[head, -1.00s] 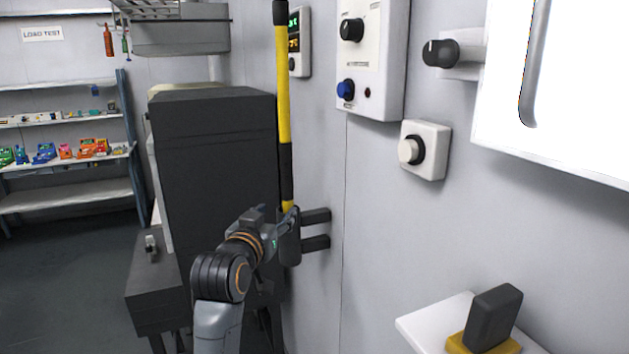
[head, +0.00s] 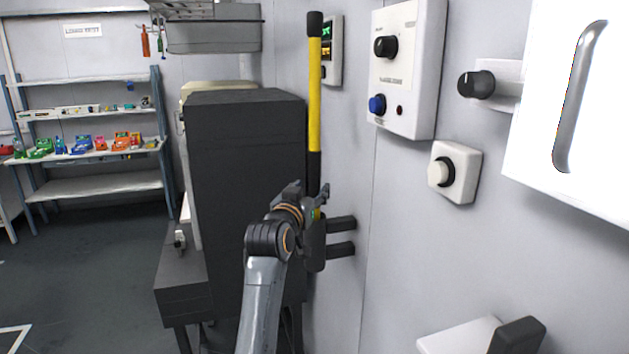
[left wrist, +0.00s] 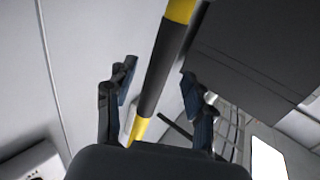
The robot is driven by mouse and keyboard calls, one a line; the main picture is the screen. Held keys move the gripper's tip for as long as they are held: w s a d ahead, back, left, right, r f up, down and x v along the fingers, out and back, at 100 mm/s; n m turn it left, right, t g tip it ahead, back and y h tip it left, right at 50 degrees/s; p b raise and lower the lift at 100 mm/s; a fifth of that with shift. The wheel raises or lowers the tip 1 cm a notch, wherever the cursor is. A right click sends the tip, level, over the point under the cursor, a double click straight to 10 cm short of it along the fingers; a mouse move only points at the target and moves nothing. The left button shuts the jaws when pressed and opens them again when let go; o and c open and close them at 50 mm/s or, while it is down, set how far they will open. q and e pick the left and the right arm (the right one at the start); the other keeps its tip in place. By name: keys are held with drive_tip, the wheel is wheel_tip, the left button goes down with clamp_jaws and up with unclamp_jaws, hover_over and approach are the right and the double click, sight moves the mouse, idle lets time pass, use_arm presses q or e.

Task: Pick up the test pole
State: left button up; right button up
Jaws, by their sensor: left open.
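The test pole (head: 314,90) is a long yellow and black rod. It stands upright against the grey wall, its lower end in a dark holder (head: 316,240) on two wall brackets. My left gripper (head: 308,190) is open at the lower black band of the pole. In the left wrist view the pole (left wrist: 156,72) runs between the two spread fingers of the left gripper (left wrist: 158,78), with a gap on both sides. The gripper hides part of the pole's lower end. My right gripper is not in view.
A tall black cabinet (head: 245,150) stands close left of the pole. Panels with knobs (head: 408,70), a round button box (head: 454,172) and a white door with a handle (head: 580,95) are to the right. A shelf (head: 95,190) stands far left, with bare floor before it.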

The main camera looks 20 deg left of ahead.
sight(313, 185)
use_arm(q)
drive_tip(key=shift+w+r+p, duration=0.15)
drive_tip(key=shift+w+p, duration=0.45)
drive_tip(key=shift+w, duration=1.3)
clamp_jaws()
